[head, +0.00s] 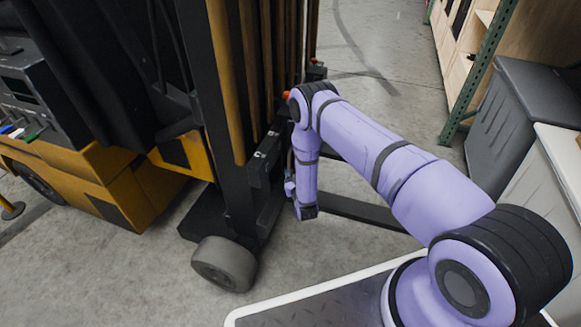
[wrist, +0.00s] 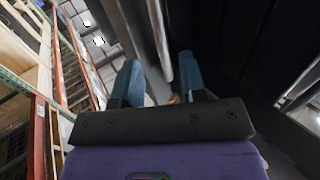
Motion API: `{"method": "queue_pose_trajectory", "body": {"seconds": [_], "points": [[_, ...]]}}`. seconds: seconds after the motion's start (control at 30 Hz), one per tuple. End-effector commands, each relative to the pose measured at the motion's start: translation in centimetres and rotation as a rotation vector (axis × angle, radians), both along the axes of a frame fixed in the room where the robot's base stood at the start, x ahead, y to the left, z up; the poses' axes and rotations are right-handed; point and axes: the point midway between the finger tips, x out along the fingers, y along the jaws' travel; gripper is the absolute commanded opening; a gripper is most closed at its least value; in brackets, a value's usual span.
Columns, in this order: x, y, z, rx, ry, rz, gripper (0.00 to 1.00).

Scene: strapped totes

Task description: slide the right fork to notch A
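The forklift's carriage (head: 262,180) is a dark plate with bars at the front of the mast. One dark fork (head: 365,211) reaches right from it, low over the floor and partly behind my arm. I cannot tell whether it is the right fork, and no second fork shows clearly. Notch A and its mark cannot be made out. My arm's end hangs beside the carriage in the head view, its fingers hidden. In the wrist view my gripper (wrist: 158,78) has two blue fingers apart, with a pale metal bar (wrist: 160,42) beyond the gap. I cannot tell whether they touch anything.
The yellow and black forklift body (head: 135,190) fills the left, with a grey wheel (head: 225,264) in front. A grey bin (head: 520,120) and shelving (head: 485,65) stand at right. Bare concrete floor (head: 370,90) lies behind my arm.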

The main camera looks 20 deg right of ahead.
Motion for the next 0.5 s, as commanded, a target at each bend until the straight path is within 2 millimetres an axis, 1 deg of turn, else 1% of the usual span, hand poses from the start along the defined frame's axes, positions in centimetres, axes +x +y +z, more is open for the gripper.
{"method": "queue_pose_trajectory", "body": {"seconds": [0.03, 0.2, 0.33, 0.5], "points": [[-1.0, 0.0, -0.1, 0.0, 0.004, 0.0, 0.39], [-3.5, 0.1, -0.1, 0.0, 0.002, -0.001, 0.39], [-4.6, 0.1, 0.0, 0.0, 0.001, -0.001, 0.39], [-5.0, 0.1, 0.0, 0.0, -0.001, -0.002, 0.39]]}}
